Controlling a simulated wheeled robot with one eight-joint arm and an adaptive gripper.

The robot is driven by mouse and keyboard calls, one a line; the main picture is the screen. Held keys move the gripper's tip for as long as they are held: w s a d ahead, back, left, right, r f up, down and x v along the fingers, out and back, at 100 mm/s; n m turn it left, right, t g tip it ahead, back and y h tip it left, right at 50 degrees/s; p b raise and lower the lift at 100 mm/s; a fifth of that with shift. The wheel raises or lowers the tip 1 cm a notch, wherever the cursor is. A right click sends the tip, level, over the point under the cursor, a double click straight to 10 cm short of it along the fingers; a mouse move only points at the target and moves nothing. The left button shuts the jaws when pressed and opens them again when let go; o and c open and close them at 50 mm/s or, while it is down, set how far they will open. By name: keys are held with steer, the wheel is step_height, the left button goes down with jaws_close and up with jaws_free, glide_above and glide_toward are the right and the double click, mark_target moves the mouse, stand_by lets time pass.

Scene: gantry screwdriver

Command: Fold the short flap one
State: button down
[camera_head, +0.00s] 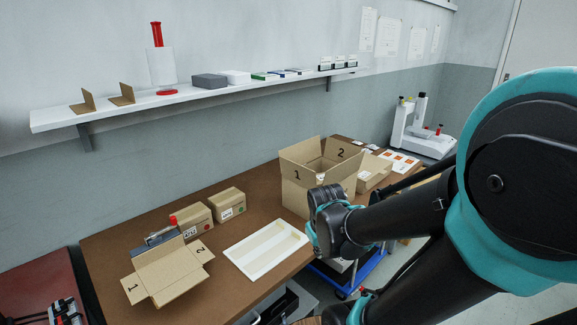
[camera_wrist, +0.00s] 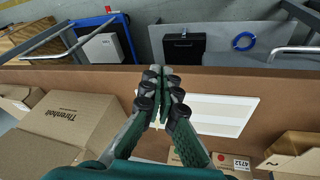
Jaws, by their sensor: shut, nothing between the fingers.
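An open cardboard box (camera_head: 303,198) stands on the bench in the head view. Its raised flaps are marked 1 (camera_head: 297,172) and 2 (camera_head: 340,154). A second, low open carton (camera_head: 168,270) lies at the left front, its spread flaps also marked 1 (camera_head: 133,287) and 2 (camera_head: 200,253). My gripper (camera_wrist: 163,75) is shut and empty, with its fingers together in the wrist view. It hangs over the bench near the white tray (camera_wrist: 230,106), apart from the printed box (camera_wrist: 75,118) at left. In the head view my wrist hides the fingers and part of the tall box.
Two small closed boxes (camera_head: 228,204) stand behind the white tray (camera_head: 265,250). Another box (camera_head: 372,175) stands right of the open box. A wall shelf (camera_head: 200,96) runs above. A blue cart (camera_head: 350,275) is under the bench edge. Bare bench shows around the tray.

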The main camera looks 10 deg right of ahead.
steer(key=w+a+r+n+t+h, duration=0.1)
steer(key=w+a+r+n+h, duration=0.3)
steer(key=w+a+r+n, duration=0.5)
steer(key=w+a+r+n+t+h, duration=0.2)
steer(key=w+a+r+n+h, duration=0.3)
steer(key=w+r+n, duration=0.7)
steer(key=y, duration=0.1)
glide_toward(296, 165)
steer(key=shift+n, duration=0.4)
steer(key=x, duration=0.3)
steer(key=f+x, duration=0.1)
steer(key=x, duration=0.1)
steer(key=shift+f, duration=0.15)
steer(key=shift+w+d, duration=0.25)
steer(key=shift+w, duration=0.05)
steer(key=shift+d+r, duration=0.15)
steer(key=shift+r, duration=0.05)
steer(key=shift+w+d+r+g+y, duration=0.1)
steer(key=shift+w+d+g+y, duration=0.1)
steer(key=shift+g+y, duration=0.2)
